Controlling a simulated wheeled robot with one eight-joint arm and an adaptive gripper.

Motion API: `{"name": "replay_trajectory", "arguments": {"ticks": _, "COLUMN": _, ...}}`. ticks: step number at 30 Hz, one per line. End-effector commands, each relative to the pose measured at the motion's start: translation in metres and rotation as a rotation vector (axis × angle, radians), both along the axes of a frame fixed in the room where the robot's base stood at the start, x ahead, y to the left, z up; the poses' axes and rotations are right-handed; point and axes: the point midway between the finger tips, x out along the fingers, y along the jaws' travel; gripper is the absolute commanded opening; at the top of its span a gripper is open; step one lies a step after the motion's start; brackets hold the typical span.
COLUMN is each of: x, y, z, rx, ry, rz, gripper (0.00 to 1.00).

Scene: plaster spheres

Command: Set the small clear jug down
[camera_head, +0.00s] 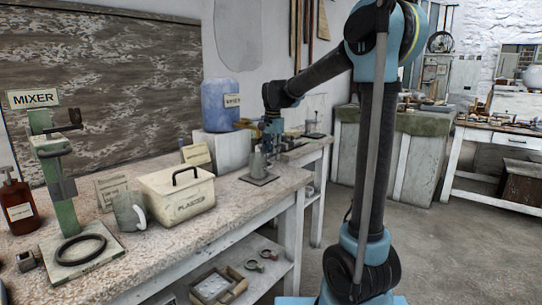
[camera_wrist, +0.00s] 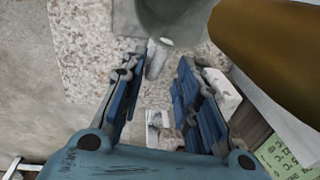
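The small clear jug (camera_head: 259,163) stands upright on a dark flat plate (camera_head: 262,181) on the bench, below the tap of the blue water container. In the head view my gripper (camera_head: 270,137) is just above and behind it, and its fingers are hard to make out. In the wrist view my gripper (camera_wrist: 160,62) has its two blue fingers apart. A pale upright piece, apparently the jug's handle (camera_wrist: 157,60), lies between the fingertips with a gap on the right. A grey-green rounded body, apparently the jug (camera_wrist: 175,18), is cut off at the top edge.
The blue container (camera_head: 220,106) stands on a white block (camera_head: 222,150) close behind the jug. Its brass-coloured tap (camera_head: 246,124) is close to my gripper. A cream lidded box (camera_head: 176,194), a grey mug (camera_head: 130,212) and a green mixer stand (camera_head: 52,165) are to the left.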

Motion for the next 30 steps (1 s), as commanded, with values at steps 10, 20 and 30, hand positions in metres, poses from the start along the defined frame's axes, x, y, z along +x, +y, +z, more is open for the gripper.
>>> {"name": "replay_trajectory", "arguments": {"ticks": 10, "x": -0.006, "y": -0.003, "z": 0.051, "rx": 0.0, "ry": 0.0, "rz": 0.0, "gripper": 0.29}}
{"name": "replay_trajectory", "arguments": {"ticks": 20, "x": -0.011, "y": -0.005, "z": 0.103, "rx": -0.001, "ry": -0.001, "rz": 0.0, "gripper": 0.29}}
{"name": "replay_trajectory", "arguments": {"ticks": 30, "x": -0.013, "y": -0.007, "z": 0.118, "rx": -0.001, "ry": -0.001, "rz": 0.0, "gripper": 0.29}}
